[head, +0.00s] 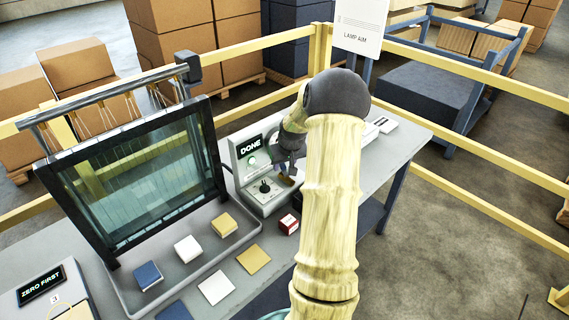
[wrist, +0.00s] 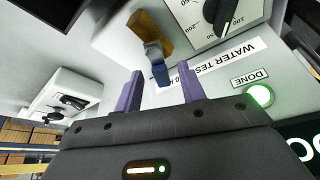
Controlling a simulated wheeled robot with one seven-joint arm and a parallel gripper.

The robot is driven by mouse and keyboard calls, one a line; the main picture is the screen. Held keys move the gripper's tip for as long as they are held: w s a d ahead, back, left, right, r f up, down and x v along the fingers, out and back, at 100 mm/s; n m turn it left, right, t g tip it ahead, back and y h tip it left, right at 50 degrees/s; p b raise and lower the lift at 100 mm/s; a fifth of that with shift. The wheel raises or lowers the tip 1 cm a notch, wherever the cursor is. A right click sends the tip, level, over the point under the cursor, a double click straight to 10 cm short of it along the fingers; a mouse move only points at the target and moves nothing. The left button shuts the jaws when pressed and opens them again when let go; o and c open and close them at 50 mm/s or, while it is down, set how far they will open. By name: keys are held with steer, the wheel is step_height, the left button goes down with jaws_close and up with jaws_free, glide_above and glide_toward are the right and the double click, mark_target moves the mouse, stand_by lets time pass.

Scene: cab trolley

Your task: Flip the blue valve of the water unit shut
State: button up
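The water unit (head: 247,161) is a light grey box on the bench with a DONE sign and a green lamp. In the wrist view its panel (wrist: 205,75) reads WATER TEST, upside down. The blue valve handle (wrist: 160,75) hangs from a grey stem under a brass body (wrist: 150,32). My gripper (wrist: 160,70) is open, with purple fingers apart on either side of the blue handle in the picture. I cannot tell if either finger touches it. In the head view my arm and gripper (head: 289,165) hide most of the valve; a brass part shows there.
A black dial (wrist: 228,12) sits beside the valve, and the green DONE lamp (wrist: 260,96) is lit. A white unit with a black knob (wrist: 75,101) stands to the left. A red-and-white block (head: 288,222) sits before the water unit. A framed glass panel (head: 140,180) stands left.

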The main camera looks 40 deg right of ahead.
steer(key=shift+c, duration=0.2)
jaws_close()
steer(key=shift+m, duration=0.3)
steer(key=shift+d+m+h+b, duration=0.15)
steer(key=shift+m+h+b, duration=0.4)
steer(key=shift+m, duration=0.65)
steer(key=m, duration=0.1)
steer(key=m+g+h, duration=0.1)
steer(key=m, duration=0.1)
steer(key=shift+s+d+m, duration=0.2)
steer(key=shift+m, duration=0.1)
steer(key=m, duration=0.1)
steer(key=m+g+p, duration=0.1)
steer(key=m, duration=0.1)
steer(key=m+g+h+p, duration=0.1)
steer(key=shift+s+d+r, duration=0.1)
steer(key=shift+s+d, duration=0.05)
steer(key=shift+s, duration=0.2)
steer(key=shift+s+d+m+g+p, duration=0.15)
steer(key=shift+m+g+p, duration=0.25)
steer(key=shift+m+p, duration=0.7)
steer(key=shift+s+m, duration=0.1)
steer(key=shift+m, duration=0.2)
